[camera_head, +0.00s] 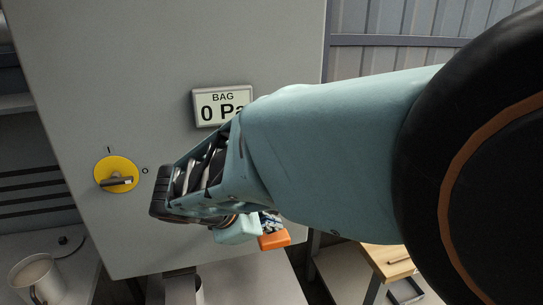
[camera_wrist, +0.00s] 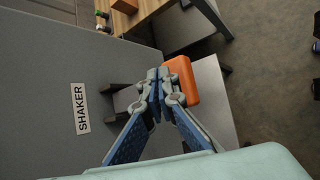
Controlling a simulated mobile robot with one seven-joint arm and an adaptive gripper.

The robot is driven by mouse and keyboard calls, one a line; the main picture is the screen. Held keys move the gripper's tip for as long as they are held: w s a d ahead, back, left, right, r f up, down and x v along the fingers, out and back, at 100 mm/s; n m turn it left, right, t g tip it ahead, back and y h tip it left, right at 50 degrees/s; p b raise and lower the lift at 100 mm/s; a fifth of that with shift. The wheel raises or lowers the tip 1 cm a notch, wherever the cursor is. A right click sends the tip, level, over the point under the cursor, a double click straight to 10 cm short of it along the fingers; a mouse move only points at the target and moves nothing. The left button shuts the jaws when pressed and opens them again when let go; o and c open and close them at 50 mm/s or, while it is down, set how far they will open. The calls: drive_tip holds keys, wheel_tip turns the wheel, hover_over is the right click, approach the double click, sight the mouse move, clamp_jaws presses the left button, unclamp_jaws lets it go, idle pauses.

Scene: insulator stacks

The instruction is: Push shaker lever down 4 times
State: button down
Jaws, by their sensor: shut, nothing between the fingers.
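The shaker lever shows as an orange grip (camera_wrist: 184,76) in the wrist view, beside the grey cabinet face that carries the SHAKER label (camera_wrist: 82,108). Its orange end also shows in the head view (camera_head: 275,241), just below my arm. My gripper (camera_wrist: 159,76) is shut and empty. In the wrist view its fingertips overlap the left edge of the orange grip; I cannot tell whether they touch it. In the head view my forearm and wrist hide most of the lever and the fingertips.
The grey cabinet (camera_head: 110,70) fills the left and middle. It carries a display (camera_head: 222,106) reading "BAG 0 Pa", partly covered by my arm, and a yellow rotary switch (camera_head: 116,174). A cup (camera_head: 36,278) stands at lower left. A wooden-topped table (camera_head: 388,262) is at lower right.

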sight(267, 244)
drive_tip(key=shift+f, duration=0.4)
drive_tip(key=shift+s+f+b, duration=0.1)
drive_tip(key=shift+f+b, duration=2.3)
drive_tip(key=shift+f, duration=0.3)
idle(2.0)
idle(0.5)
drive_tip(key=shift+r+p, duration=2.55)
drive_tip(key=shift+r, duration=0.55)
drive_tip(key=shift+r+p, duration=2)
drive_tip(key=shift+r, duration=0.55)
